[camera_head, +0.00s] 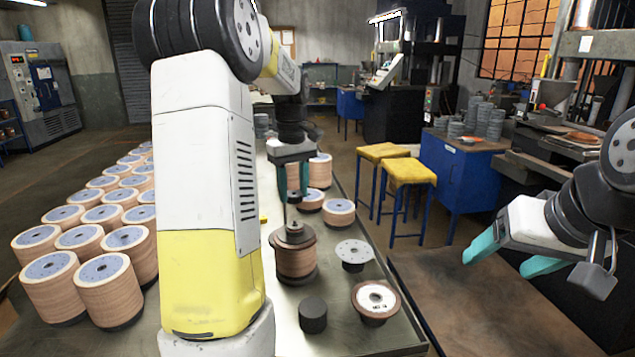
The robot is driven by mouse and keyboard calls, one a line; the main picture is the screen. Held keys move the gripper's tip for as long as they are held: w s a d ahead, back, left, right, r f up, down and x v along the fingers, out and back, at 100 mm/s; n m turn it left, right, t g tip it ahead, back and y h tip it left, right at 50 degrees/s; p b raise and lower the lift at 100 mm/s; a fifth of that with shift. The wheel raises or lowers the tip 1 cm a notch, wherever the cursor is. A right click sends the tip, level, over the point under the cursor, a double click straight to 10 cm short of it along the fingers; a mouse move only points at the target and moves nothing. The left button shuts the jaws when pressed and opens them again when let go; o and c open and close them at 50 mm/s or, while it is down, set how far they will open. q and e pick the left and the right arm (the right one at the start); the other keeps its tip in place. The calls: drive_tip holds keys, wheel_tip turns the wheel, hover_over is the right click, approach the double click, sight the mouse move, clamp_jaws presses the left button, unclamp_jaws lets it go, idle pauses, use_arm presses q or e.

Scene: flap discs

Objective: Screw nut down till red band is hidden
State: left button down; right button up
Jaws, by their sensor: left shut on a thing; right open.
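A stack of brown flap discs (296,262) stands on the bench, with dark stepped plates (294,234) on top. A thin upright spindle (293,213) rises from its middle. My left gripper (293,193) points down over the spindle, its teal fingers shut on a small dark piece at the spindle's top, which looks like the nut. The fingers partly hide this piece. I cannot make out a red band at this size. My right gripper (500,263) is open and empty at the right, well away from the stack, its teal fingers apart.
Many disc stacks (106,283) fill the bench's left side. A dark cylinder (313,315), a grey plate (355,252) and a white-labelled disc (376,300) lie near the spindle stack. More stacks (339,212) stand behind. Yellow stools (408,172) stand beyond the bench.

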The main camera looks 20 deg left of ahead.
use_arm(q)
drive_tip(key=shift+f, duration=2.3)
drive_tip(key=shift+f, duration=1.25)
drive_tip(key=c, duration=0.7)
unclamp_jaws()
drive_tip(key=shift+c, duration=0.2)
